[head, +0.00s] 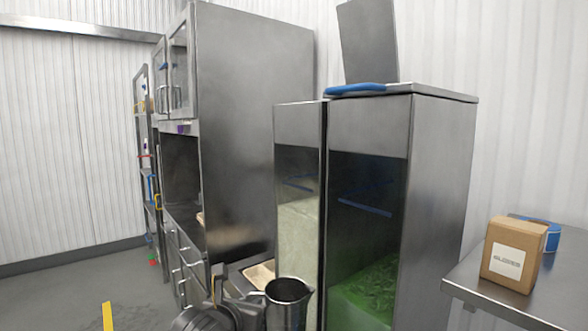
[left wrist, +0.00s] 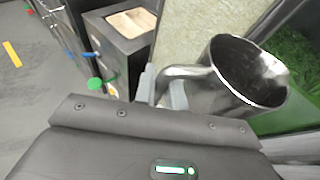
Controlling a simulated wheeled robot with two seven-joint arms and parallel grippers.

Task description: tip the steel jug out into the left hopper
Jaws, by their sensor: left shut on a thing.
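The steel jug (head: 288,303) stands upright at the bottom of the head view, in front of the hoppers. My left gripper (head: 258,303) is shut on its handle. In the left wrist view the jug (left wrist: 222,98) shows its open mouth and dark inside; I cannot tell what it holds. The handle (left wrist: 185,72) runs to the jaws. The left hopper (head: 298,135) is a tall steel cabinet whose window shows pale grain-like contents. The jug is below its top. My right gripper is not in view.
The right hopper (head: 440,150) holds green contents behind its window. A steel panel (head: 368,40) stands upright above it. A steel table (head: 478,280) with a cardboard box (head: 513,254) is at the right. Steel cabinets (head: 245,130) stand left of the hoppers. Floor at far left is open.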

